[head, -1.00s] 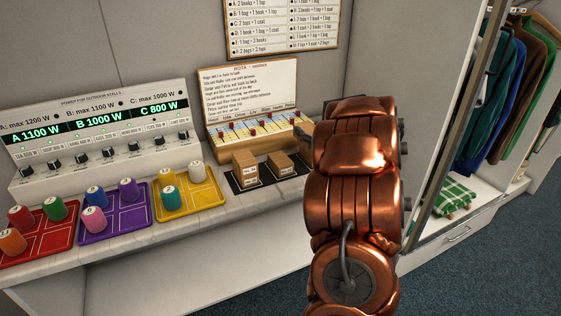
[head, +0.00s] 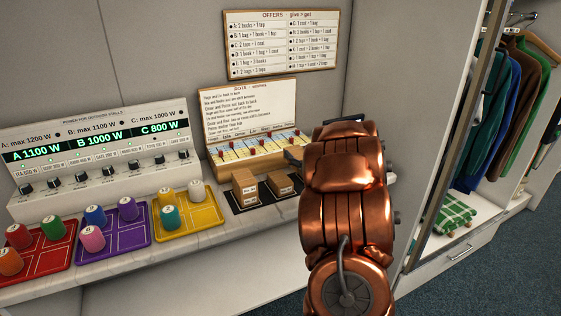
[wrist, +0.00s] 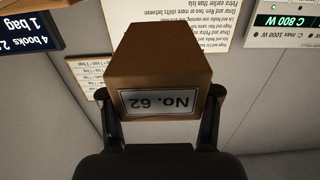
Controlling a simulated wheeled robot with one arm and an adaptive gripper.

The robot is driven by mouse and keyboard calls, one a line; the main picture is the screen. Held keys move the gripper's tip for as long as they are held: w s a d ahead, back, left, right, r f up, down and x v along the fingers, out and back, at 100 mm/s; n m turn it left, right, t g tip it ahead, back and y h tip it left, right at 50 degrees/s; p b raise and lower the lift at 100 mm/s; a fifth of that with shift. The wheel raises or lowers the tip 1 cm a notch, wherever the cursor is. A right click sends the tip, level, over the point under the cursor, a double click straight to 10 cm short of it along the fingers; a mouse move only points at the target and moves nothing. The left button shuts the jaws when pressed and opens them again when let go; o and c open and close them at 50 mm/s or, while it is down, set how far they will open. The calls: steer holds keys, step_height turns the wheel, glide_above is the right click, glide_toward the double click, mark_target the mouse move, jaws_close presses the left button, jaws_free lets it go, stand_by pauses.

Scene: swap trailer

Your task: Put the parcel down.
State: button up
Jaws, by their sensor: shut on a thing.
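In the wrist view my gripper (wrist: 160,95) is shut on a brown cardboard parcel (wrist: 160,70). One finger is on each side of it. The parcel's label reads "No. 62" and appears upside down in this view. In the head view my copper arm hides most of the gripper and the held parcel. Two other cardboard parcels, a left one (head: 245,188) and a right one (head: 279,184), stand on black pads on the counter, just left of my arm. Their labels are too small to read surely.
A rota board (head: 250,115) stands behind the pads. Red (head: 45,262), purple (head: 118,240) and yellow (head: 200,223) trays with coloured cylinders are to the left, before a power panel (head: 100,155). Bare counter edge (head: 150,255) runs in front. A clothes rack is at right.

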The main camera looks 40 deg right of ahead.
steer(key=shift+w+a+f+p, duration=0.35)
steer(key=shift+w+f, duration=0.35)
steer(key=shift+w, duration=0.25)
steer(key=shift+w+a+f+p, duration=0.2)
steer(key=shift+w+a+f, duration=0.4)
steer(key=shift+w, duration=0.4)
steer(key=shift+w+a+f+p, duration=0.3)
steer(key=shift+w+f, duration=0.5)
steer(key=shift+w, duration=0.15)
steer(key=shift+s+f+b, duration=0.1)
steer(key=shift+f+b, duration=0.35)
steer(key=shift+f, duration=0.15)
